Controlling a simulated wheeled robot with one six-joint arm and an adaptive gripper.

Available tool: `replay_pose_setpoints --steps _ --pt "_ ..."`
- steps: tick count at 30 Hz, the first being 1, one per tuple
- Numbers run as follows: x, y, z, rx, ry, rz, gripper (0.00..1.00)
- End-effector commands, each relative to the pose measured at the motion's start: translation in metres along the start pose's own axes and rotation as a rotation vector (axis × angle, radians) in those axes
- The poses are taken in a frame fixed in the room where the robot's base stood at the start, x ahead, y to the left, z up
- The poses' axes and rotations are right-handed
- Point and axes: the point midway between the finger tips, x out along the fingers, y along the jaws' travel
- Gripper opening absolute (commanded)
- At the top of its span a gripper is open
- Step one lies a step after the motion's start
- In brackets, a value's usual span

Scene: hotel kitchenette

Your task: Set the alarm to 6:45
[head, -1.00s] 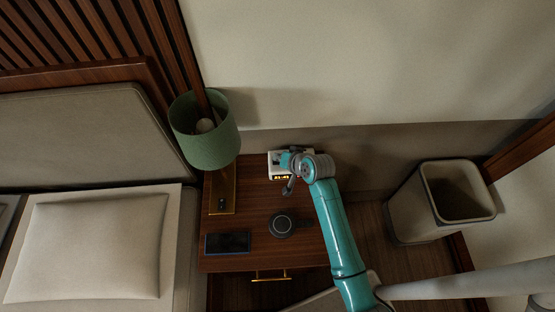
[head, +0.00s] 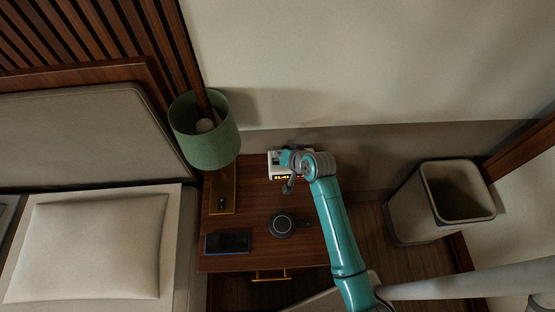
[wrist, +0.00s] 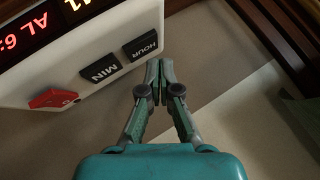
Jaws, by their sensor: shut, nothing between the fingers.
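The alarm clock (head: 273,158) is a white box at the back of the nightstand, partly hidden by my arm in the head view. In the wrist view its white case (wrist: 35,85) fills the upper left. Its red display there is cut off by the frame and shows "AL 6:" and part of another line. The HOUR button (wrist: 140,45), the MIN button (wrist: 99,69) and a red button (wrist: 53,98) sit along one face. My gripper (wrist: 158,66) is shut and empty, with its tips beside the HOUR button. I cannot tell whether they touch it.
A green lamp (head: 205,140) stands left of the clock. A dark phone (head: 227,243) and a round dark object (head: 281,225) lie on the nightstand (head: 258,205). A bin (head: 412,215) stands to the right, and a bed with a pillow (head: 85,247) to the left.

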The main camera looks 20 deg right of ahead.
Motion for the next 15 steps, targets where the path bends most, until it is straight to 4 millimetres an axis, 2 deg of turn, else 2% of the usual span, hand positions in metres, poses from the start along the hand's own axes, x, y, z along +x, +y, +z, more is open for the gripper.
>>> replay_pose_setpoints --steps 7,15 --pt "-0.003 -0.002 -0.002 0.000 0.001 -0.001 0.00" --pt "-0.018 -0.013 -0.014 0.000 0.001 -0.001 0.00"
